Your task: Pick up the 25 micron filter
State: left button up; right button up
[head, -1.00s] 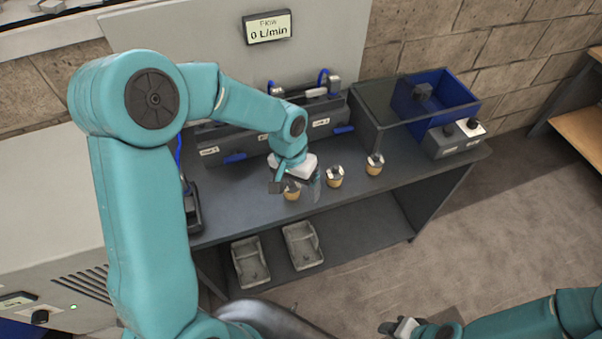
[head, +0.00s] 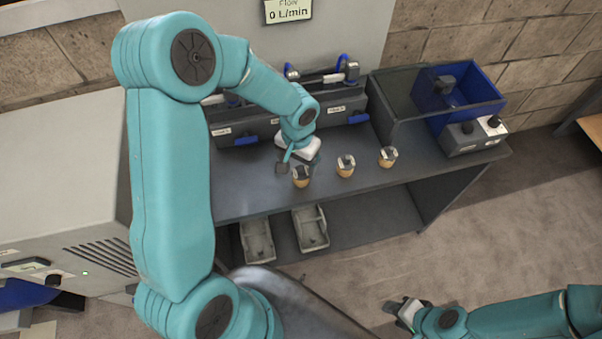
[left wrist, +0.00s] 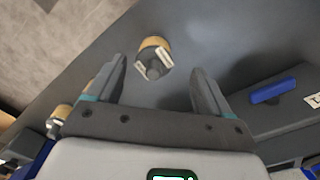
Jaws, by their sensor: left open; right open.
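Three small tan cylindrical filters with grey and pale tops stand in a row on the dark bench: a left one (head: 301,178), a middle one (head: 345,167) and a right one (head: 387,157). Any micron marking is too small to read. My left gripper (head: 296,162) is open and empty, just behind and close to the left filter. In the left wrist view this filter (left wrist: 153,57) shows between the open fingers, near the fingertips and not gripped. The other two filters are partly hidden at the left finger there. My right gripper (head: 405,308) is open, away from the bench over the floor.
Grey housings with blue handles (head: 235,135) line the bench's back. A clear-walled box, a blue bin (head: 485,98) and a control box (head: 470,140) stand at right. Two grey trays (head: 257,242) lie on the lower shelf. The bench's right front is clear.

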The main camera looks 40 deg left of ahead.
aim_at(301, 173)
pick_arm(q)
jog(key=f, duration=0.2)
jog(key=f+p, duration=0.1)
jog(key=f, duration=0.1)
jog(key=shift+w+d+f, duration=0.1)
jog(key=shift+w+d, duration=0.15)
jog(key=shift+d, duration=0.15)
jog(key=shift+a+f, duration=0.1)
jog(key=shift+f, duration=0.35)
jog(key=c, duration=1.1)
jog(key=shift+c, duration=0.2)
jog(key=shift+r, duration=0.1)
